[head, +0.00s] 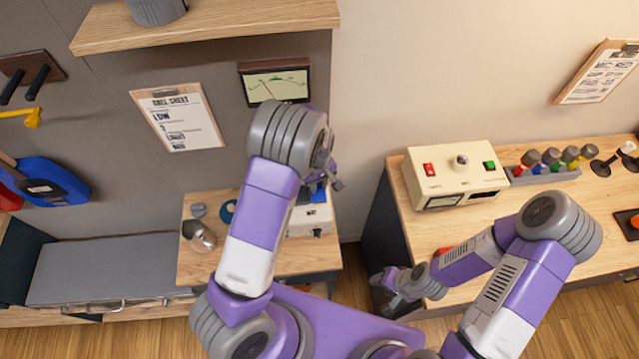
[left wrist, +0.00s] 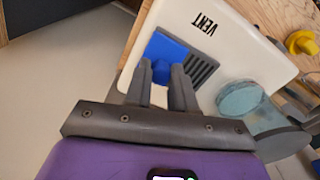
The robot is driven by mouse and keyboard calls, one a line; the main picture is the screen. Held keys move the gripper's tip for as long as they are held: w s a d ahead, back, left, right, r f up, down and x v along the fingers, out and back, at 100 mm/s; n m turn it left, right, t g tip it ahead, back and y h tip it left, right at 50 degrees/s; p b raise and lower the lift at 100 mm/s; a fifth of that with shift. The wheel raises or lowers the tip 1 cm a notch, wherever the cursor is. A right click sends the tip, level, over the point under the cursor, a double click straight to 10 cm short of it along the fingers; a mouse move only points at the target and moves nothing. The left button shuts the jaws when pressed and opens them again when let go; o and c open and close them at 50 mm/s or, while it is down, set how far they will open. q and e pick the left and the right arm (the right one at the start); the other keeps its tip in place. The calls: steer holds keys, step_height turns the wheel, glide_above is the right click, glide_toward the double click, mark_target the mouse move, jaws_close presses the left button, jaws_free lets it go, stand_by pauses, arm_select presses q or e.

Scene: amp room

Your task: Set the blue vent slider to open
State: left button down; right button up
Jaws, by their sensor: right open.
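The white vent box (head: 311,223) stands on the small wooden table, partly hidden by my left arm in the head view. In the left wrist view the box (left wrist: 233,52) carries the word VENT, a dark slotted grille (left wrist: 200,68) and the blue vent slider (left wrist: 166,47), which covers the left part of the grille. My left gripper (left wrist: 163,72) is at the slider, its two fingers on either side of the slider's blue tab, which fills the gap between them. My right gripper (head: 383,291) is open and empty, low in front of the right bench.
The right bench (head: 417,220) bears a cream box (head: 455,177) with red and green switches and a rack of coloured knobs (head: 545,162). Clipboards (head: 178,118) and a meter (head: 274,83) hang on the wall.

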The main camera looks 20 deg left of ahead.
mark_target(320, 187)
arm_select(q)
steer(key=c, duration=0.9)
jaws_free()
steer(key=shift+w+d, duration=0.1)
steer(key=shift+d, duration=0.2)
steer(key=shift+c, duration=0.2)
steer(key=shift+a, duration=0.1)
steer(key=shift+r, duration=0.2)
step_height(320, 187, up, 7)
steer(key=shift+r, duration=0.15)
